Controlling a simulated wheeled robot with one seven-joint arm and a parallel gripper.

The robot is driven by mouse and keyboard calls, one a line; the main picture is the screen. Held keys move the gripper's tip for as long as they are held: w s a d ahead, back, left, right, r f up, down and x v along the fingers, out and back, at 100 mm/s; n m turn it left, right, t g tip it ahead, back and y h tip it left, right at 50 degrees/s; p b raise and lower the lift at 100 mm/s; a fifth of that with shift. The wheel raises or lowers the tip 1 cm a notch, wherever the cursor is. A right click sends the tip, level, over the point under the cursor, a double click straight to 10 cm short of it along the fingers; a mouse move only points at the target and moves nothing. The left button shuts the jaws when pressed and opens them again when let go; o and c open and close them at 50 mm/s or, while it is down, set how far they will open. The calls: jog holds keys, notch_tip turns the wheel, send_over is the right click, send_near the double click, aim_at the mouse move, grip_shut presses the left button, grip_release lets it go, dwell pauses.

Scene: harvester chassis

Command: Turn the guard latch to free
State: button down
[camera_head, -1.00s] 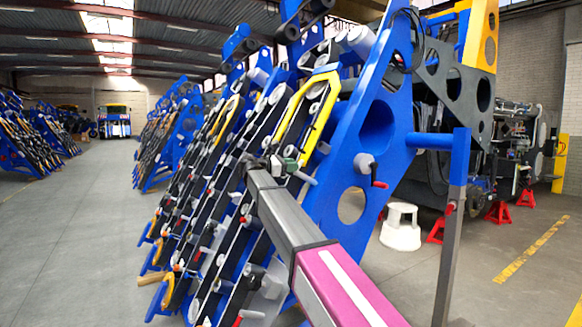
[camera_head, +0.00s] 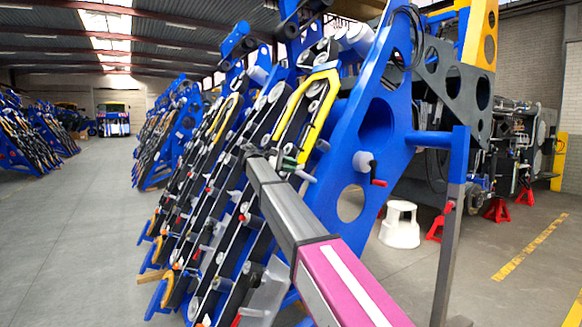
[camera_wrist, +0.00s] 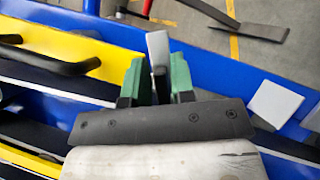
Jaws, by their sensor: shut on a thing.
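The guard latch shows in the wrist view as a flat grey lever (camera_wrist: 158,48) standing up between my gripper's green fingers. My gripper (camera_wrist: 159,78) is shut on this lever, with one green finger on each side. The lever's lower end and its pivot are hidden by the fingers and the dark gripper body. In the head view my gripper (camera_head: 288,161) is small, at the chassis side below the yellow guard frame (camera_head: 322,112). The latch cannot be made out clearly there.
A blue side plate (camera_head: 375,125) with round holes rises right of my gripper. A red-handled crank (camera_head: 377,182) sticks out from it. A black handle (camera_wrist: 55,62) on a yellow bar lies left in the wrist view. A white step stool (camera_head: 400,226) stands on the floor behind.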

jog(key=shift+m, duration=0.3)
dwell(0.4)
jog(key=c, duration=1.2)
grip_release()
jog(key=shift+o, duration=0.2)
